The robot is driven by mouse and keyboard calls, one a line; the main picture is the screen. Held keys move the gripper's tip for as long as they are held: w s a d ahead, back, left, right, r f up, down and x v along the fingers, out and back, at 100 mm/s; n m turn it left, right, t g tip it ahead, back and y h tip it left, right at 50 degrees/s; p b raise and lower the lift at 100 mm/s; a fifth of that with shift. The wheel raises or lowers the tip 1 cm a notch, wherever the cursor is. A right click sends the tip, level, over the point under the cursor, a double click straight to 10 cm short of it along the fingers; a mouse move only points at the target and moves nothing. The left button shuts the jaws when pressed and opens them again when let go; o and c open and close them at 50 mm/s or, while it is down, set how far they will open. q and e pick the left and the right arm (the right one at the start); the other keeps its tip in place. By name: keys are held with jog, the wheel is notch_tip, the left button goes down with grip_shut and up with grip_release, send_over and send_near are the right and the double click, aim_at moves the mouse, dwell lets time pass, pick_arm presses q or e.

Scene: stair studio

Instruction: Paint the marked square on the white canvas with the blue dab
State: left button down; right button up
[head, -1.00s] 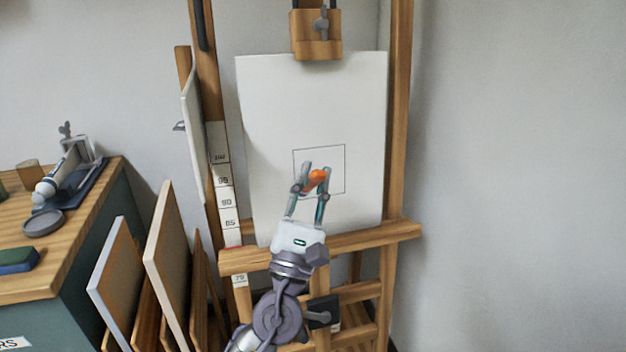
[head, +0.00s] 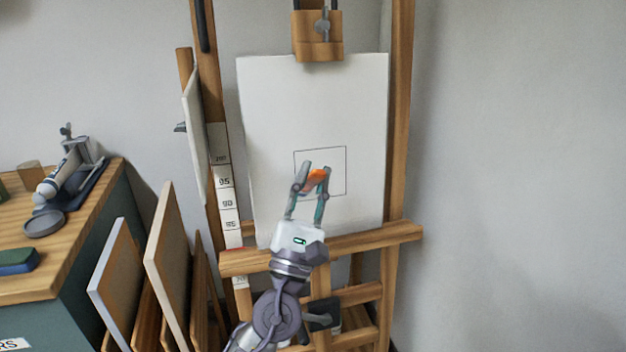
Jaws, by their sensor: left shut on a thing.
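The white canvas (head: 270,110) stands upright on a wooden easel. A thin dark outline marks the square (head: 335,160) on its lower middle, and the inside that shows is white. My left gripper (head: 314,178) is in front of the square's lower left part, shut on a small orange thing (head: 317,175). I cannot tell whether the orange thing touches the canvas. No blue paint shows on it or on the canvas. The gripper hides part of the square's left and bottom edges. My right gripper is not in view.
The easel's ledge (head: 390,234) runs below the canvas, and its clamp (head: 318,48) holds the top. Several panels (head: 170,270) lean at the lower left. A wooden-topped cabinet (head: 80,215) carries a blue-green block (head: 18,261) and a grey round dish (head: 44,223). The right side is bare wall.

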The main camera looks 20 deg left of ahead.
pick_arm(q)
jog(key=shift+w+a, duration=0.1)
jog(key=shift+w, duration=0.05)
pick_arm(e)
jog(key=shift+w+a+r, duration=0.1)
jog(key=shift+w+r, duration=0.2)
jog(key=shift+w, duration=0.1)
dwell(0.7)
pick_arm(q)
jog(key=shift+w+a, duration=0.1)
jog(key=shift+w, duration=0.05)
dwell(0.6)
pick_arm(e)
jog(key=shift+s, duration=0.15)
